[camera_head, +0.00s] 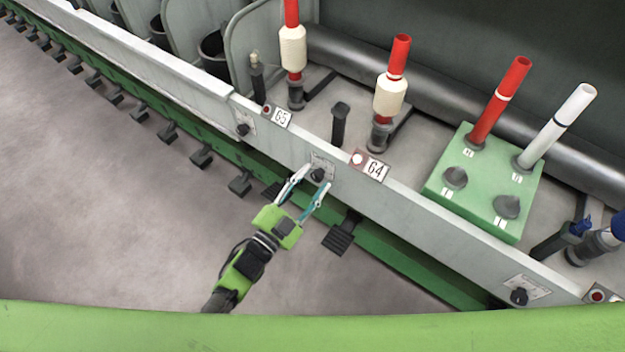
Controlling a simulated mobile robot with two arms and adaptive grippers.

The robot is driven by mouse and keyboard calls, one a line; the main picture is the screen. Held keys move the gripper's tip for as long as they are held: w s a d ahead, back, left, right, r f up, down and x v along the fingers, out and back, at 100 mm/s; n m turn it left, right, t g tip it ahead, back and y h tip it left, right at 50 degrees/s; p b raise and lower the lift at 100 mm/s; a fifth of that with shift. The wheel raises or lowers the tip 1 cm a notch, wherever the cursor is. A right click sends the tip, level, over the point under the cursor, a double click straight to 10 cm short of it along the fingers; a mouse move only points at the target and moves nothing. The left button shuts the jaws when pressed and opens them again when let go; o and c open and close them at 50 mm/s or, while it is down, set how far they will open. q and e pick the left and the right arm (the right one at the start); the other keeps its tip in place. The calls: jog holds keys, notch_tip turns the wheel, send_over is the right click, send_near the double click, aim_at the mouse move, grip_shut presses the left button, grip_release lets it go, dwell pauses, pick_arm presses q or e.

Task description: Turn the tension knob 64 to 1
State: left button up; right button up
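The tension knob 64 (317,174) is a small black knob on a pale dial plate (323,161) on the front rail, left of the white "64" label (375,169). My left gripper (308,186) reaches up from below. Its two teal-lined fingers are spread, one to the left of the knob and one to the right and slightly below. I cannot tell whether either finger touches the knob. The dial's marks are too small to read. My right gripper is not in view.
Another black knob (243,129) sits by the "65" label (282,117), and one (519,296) at the lower right. A green block (460,205) with red and white tubes stands on the machine. Black pedals (340,236) stick out below the rail. Grey floor at left is clear.

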pick_arm(q)
jog(key=v, duration=1.1)
jog(key=shift+s+a, duration=0.2)
